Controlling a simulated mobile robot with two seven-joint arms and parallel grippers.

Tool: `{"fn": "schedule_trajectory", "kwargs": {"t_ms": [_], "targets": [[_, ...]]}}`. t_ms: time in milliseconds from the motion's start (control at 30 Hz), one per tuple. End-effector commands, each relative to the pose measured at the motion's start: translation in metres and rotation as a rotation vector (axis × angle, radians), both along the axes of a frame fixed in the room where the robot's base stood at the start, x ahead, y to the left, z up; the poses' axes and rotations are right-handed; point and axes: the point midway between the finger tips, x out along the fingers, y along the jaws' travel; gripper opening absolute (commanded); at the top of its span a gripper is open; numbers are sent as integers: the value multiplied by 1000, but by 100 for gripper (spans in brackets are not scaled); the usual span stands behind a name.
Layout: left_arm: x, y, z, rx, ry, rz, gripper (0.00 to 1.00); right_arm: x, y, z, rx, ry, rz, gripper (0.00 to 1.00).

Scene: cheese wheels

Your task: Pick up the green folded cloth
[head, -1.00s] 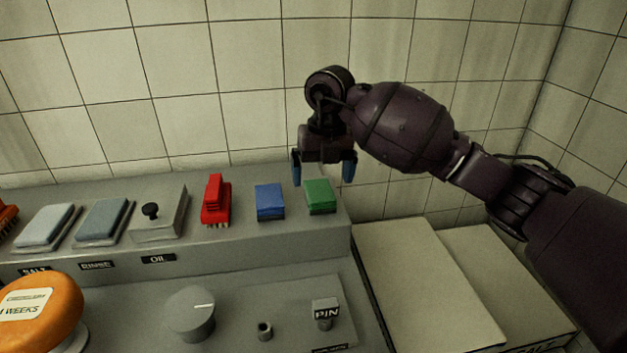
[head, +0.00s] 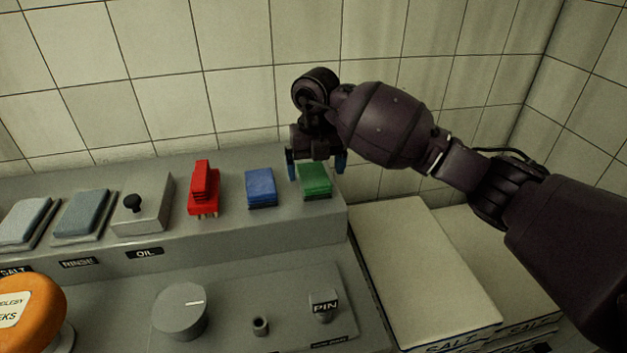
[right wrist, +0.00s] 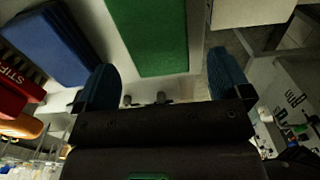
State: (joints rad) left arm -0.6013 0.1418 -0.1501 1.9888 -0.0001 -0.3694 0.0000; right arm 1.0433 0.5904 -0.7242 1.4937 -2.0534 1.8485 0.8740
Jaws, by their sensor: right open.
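The green folded cloth (head: 315,180) lies at the right end of the raised grey ledge, beside a blue folded cloth (head: 261,187). My right gripper (head: 317,170) is open, its blue fingertips above and just behind the green cloth, with nothing between them. In the right wrist view the green cloth (right wrist: 148,35) shows ahead of and between the open fingers (right wrist: 160,80), with the blue cloth (right wrist: 50,42) to the left. I cannot tell whether a finger touches the green cloth. My left gripper is not in view.
A red brush (head: 203,187) stands left of the blue cloth. Further left are a grey block with a black knob (head: 143,213) and pale blue pads (head: 82,214). An orange wheel (head: 28,312) sits at lower left. White salt sacks (head: 420,265) lie right of the ledge; tiled wall behind.

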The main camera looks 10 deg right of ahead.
Motion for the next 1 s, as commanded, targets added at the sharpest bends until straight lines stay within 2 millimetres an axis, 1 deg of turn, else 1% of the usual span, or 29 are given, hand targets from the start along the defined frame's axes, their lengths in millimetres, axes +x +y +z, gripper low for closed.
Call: {"fn": "schedule_trajectory", "kwargs": {"t_ms": [33, 100, 233, 333, 567, 900, 1000], "targets": [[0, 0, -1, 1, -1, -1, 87, 1, 1, -10, 2, 6, 0, 96], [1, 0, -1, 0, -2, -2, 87, 4, 1, -20, 1, 6, -1, 96], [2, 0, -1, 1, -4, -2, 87, 4, 1, -33, 0, 3, 0, 96], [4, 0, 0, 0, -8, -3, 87, 3, 1, -37, 1, 3, 0, 96], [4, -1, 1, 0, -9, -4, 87, 4, 1, -37, 1, 2, 0, 96], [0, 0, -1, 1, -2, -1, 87, 4, 1, -37, 0, 2, 0, 44], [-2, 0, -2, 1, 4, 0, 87, 4, 1, -37, 0, 2, 0, 43]]}}
